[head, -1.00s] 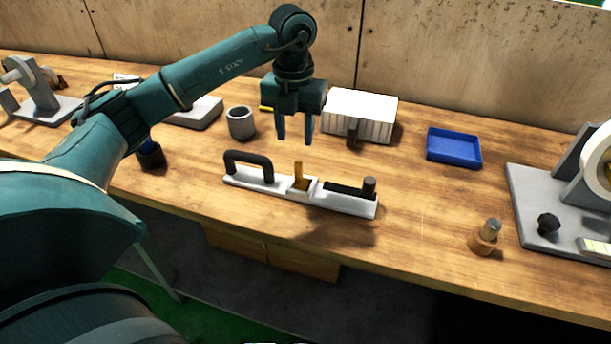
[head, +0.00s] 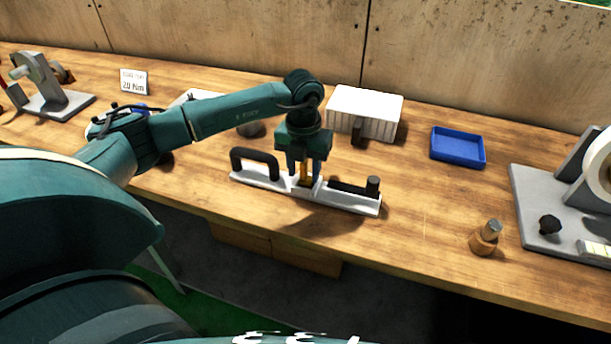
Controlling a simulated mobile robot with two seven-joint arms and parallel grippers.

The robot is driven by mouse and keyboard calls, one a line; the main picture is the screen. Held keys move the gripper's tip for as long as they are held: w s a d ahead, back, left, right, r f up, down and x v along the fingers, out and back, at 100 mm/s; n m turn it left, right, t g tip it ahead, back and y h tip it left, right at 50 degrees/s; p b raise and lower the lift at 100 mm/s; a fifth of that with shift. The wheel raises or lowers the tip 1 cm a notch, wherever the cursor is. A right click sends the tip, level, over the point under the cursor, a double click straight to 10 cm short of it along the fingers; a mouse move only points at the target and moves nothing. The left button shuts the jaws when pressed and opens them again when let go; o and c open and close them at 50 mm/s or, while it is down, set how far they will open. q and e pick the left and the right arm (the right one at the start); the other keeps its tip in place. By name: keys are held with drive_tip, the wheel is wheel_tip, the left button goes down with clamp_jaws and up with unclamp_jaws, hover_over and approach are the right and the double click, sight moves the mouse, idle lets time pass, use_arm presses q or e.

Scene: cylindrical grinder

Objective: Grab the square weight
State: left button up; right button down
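The square weight (head: 305,176) is a brass-coloured piece with an upright post, in the middle section of a light holder on the bench. My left gripper (head: 304,175) points straight down over it, with its fingers on either side of the post. The fingers look apart, and I see no clear grip on the post. The gripper hides the post's top, and the weight's base is hard to make out. The holder (head: 344,201) also carries a black arched handle (head: 256,160) at its left and a dark bar with a knob at its right. My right gripper is not in view.
A white ribbed box (head: 366,106) stands behind the gripper. A blue tray (head: 458,147) lies to the right, and a wooden piece with a metal pin (head: 485,239) near the front edge. A grey machine base (head: 540,210) is at far right.

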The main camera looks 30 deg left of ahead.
use_arm(q)
drive_tip(key=shift+c, duration=0.2)
clamp_jaws()
idle(0.3)
